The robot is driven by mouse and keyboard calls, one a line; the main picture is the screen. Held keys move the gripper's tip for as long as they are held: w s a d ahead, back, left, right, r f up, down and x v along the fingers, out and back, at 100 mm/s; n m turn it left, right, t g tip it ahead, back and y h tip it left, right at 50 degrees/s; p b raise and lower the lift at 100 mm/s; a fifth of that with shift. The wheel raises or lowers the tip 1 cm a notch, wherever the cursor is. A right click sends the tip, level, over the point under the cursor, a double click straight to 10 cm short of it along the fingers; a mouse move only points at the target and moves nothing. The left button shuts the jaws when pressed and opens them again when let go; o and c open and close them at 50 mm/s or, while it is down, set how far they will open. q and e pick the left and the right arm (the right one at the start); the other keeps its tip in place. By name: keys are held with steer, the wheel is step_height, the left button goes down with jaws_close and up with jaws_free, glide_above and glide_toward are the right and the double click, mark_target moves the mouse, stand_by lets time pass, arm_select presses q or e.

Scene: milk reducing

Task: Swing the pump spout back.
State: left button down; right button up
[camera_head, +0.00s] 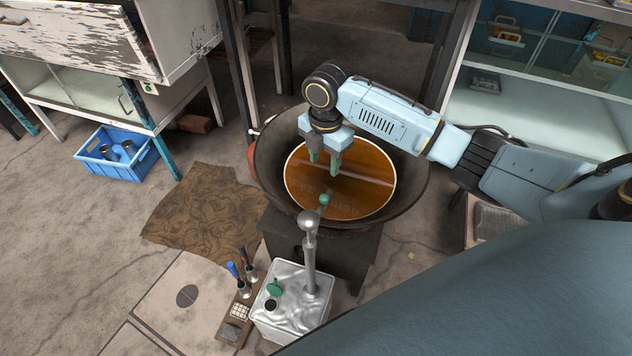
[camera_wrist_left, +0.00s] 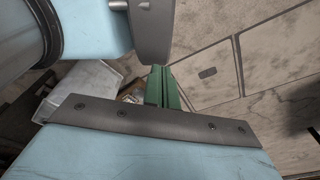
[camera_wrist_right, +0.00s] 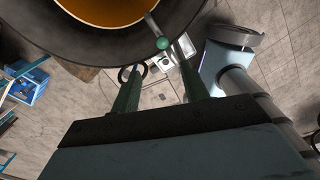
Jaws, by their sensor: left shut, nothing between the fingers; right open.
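The pump stands upright on a silver can (camera_head: 290,300). Its grey post (camera_head: 310,260) ends in a rounded head (camera_head: 308,220), and the spout runs from there toward the wide pan, ending in a green knob (camera_head: 324,199) over the pan's near side. My right gripper (camera_head: 324,168) is open above the amber liquid, beyond the knob and apart from it. In the right wrist view the green knob (camera_wrist_right: 162,43) shows between the open fingers, nothing held. My left gripper (camera_wrist_left: 163,80) is shut and empty, seen only in its wrist view.
The dark pan (camera_head: 412,190) holds amber liquid (camera_head: 365,170) on a dark stand. A small board (camera_head: 232,320) with bottles stands left of the can. A brown mat (camera_head: 195,210) and a blue crate (camera_head: 110,165) lie left. Shelves stand behind at right.

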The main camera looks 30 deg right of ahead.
steer(key=b, duration=0.1)
glide_above(325, 196)
step_height(325, 196, down, 6)
steer(key=shift+s+a+r, duration=0.1)
steer(key=shift+s+r, duration=0.05)
step_height(325, 196, down, 6)
steer(key=shift+r+b, duration=0.1)
steer(key=shift+b, duration=0.65)
steer(key=shift+f, duration=0.7)
arm_select(q)
steer(key=s+a+f, duration=0.1)
steer(key=a+f, duration=0.1)
steer(key=f, duration=0.1)
steer(key=shift+s+a, duration=0.25)
steer(key=shift+s, duration=0.15)
steer(key=shift+s+d, duration=0.1)
arm_select(e)
steer(key=shift+c, duration=0.4)
arm_select(q)
steer(key=shift+s+d, duration=0.1)
steer(key=shift+s, duration=0.2)
arm_select(e)
jaws_close()
